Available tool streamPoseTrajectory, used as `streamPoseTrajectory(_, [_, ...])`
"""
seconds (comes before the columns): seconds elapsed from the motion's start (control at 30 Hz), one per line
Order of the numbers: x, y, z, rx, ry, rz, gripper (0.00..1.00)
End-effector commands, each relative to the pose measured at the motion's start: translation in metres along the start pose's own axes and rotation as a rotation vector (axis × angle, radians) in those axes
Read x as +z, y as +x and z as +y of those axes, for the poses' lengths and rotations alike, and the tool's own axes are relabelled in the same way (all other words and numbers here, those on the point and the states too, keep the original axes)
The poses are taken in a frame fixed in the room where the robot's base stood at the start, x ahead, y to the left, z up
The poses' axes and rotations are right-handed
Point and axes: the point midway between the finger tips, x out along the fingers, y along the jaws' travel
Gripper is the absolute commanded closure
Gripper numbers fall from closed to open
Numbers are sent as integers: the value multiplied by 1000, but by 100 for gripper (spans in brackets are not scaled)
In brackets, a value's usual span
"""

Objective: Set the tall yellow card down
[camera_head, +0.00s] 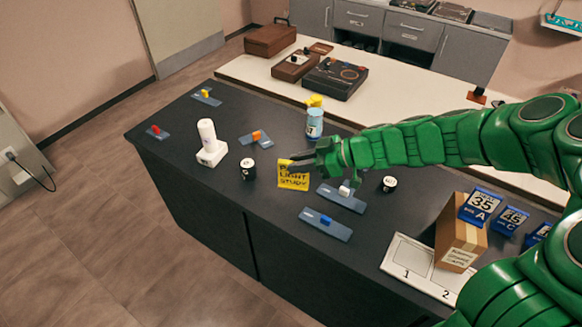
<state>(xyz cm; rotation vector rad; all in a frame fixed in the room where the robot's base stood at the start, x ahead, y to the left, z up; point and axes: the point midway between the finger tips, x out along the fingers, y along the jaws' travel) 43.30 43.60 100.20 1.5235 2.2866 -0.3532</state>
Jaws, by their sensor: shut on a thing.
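The tall yellow card (294,178) with dark handwriting stands near the middle of the dark counter (190,115). My green gripper (303,161) is at the card's top edge and shut on it. The fingers hide part of the top edge. The card's lower edge is close to the counter top; I cannot tell whether it touches.
A black cup (248,169) stands left of the card, and a white device (209,145) farther left. A jar (314,123) stands behind. A numbered white board (410,262) and a cardboard box (459,240) are at right.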

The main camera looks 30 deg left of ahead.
Motion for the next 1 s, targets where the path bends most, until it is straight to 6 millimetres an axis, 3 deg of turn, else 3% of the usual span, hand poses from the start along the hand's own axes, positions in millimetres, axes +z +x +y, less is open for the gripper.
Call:
streamPoseTrajectory(0.37, [12, 27, 49, 3, -3, -3, 100])
streamPoseTrajectory(1.0, [52, 64, 86, 2, 1, -1, 100])
